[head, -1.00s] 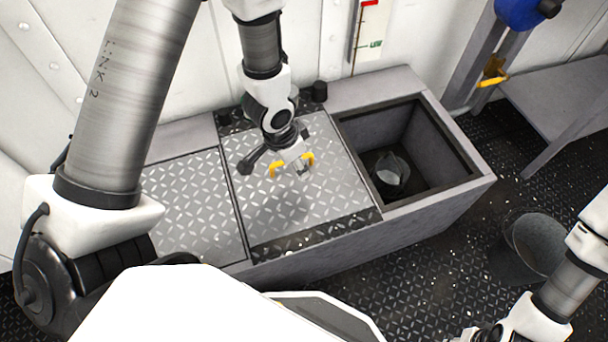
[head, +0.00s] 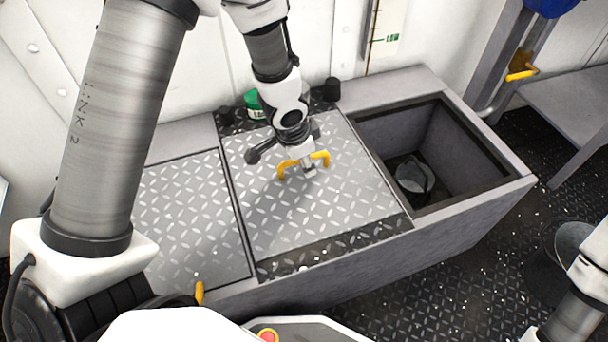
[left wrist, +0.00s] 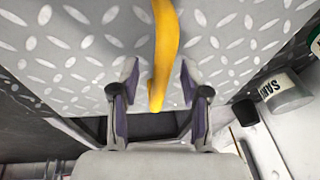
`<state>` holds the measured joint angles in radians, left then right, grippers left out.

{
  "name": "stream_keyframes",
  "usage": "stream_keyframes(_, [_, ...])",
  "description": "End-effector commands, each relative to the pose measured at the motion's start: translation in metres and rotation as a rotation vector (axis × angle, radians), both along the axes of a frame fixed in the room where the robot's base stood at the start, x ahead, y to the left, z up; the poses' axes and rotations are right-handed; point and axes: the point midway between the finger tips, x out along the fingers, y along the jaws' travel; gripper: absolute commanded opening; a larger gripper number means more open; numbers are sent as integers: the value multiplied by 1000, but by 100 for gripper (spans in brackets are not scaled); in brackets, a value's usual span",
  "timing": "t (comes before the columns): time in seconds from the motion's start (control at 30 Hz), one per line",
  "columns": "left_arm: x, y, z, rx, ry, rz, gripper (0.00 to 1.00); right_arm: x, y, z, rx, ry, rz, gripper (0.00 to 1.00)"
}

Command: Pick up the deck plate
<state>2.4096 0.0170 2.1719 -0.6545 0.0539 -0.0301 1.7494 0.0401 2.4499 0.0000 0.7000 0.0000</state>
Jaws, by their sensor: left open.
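The deck plate (head: 270,205) is a grey, diamond-patterned panel lying flat in the middle of the long grey box, with a yellow bar handle (head: 287,169) on it. My left gripper (head: 309,170) is over the plate at the handle. In the left wrist view, the open left gripper (left wrist: 158,68) has one finger on each side of the yellow handle (left wrist: 166,35), with visible gaps. The plate's patterned surface (left wrist: 80,60) lies behind it. I cannot tell how deep the handle sits between the fingers. My right gripper is out of view.
An open bin (head: 452,145) with a dark scoop-like object (head: 414,176) inside lies right of the plate. Another patterned panel (head: 190,225) lies left. A bucket (head: 566,252) stands on the floor.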

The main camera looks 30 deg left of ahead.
Motion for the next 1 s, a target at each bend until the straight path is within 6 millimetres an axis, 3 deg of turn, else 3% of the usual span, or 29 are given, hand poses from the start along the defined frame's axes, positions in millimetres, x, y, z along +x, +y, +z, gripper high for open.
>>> stream_keyframes(0.77, [0,0,-3,-1,-1,1,46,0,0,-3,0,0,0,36])
stream_keyframes(0.83, [0,0,-3,-1,-1,1,28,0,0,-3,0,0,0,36])
stream_keyframes(0.9, [0,0,-3,0,0,1,4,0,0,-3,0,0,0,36])
stream_keyframes(1.0, [0,0,-3,0,0,1,0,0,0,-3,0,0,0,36])
